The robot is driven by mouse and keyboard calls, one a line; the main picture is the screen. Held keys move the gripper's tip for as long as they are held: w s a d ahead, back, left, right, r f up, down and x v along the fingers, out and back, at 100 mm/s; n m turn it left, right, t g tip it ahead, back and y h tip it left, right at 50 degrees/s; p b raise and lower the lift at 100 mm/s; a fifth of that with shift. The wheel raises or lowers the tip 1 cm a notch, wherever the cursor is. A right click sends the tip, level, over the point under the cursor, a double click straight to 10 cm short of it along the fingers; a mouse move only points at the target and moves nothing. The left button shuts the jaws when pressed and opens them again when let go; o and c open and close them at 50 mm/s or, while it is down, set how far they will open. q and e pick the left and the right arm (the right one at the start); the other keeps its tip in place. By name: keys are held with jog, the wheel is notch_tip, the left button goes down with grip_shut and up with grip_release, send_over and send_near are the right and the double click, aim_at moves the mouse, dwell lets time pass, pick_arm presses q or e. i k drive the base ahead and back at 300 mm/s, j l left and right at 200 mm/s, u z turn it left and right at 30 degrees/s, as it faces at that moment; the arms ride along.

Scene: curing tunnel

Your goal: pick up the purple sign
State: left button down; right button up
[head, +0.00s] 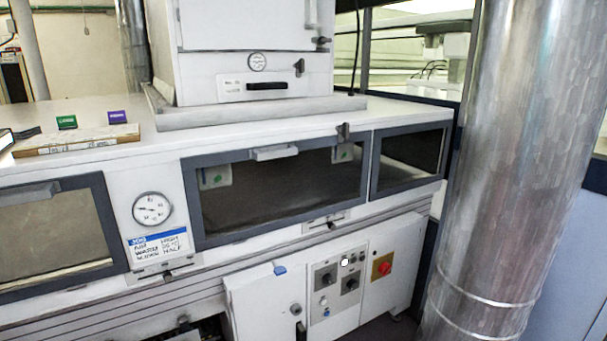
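The purple sign (117,117) is a small upright plate with faint lettering. It stands on top of the white machine (240,132), at the left, at the back of a flat light-brown board or box (75,140). A similar green sign (66,122) stands to its left, a short gap apart. Whether the signs rest on the board or just behind it is hard to tell. Neither of my grippers is in the head view.
A white cabinet (250,60) stands on the machine right of the signs. A dark flat object (18,134) lies at the far left. A large shiny metal duct (510,150) fills the right side. A gauge (152,209) and windowed doors (280,188) line the front.

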aim_at(115, 116)
jog(key=u, duration=1.05)
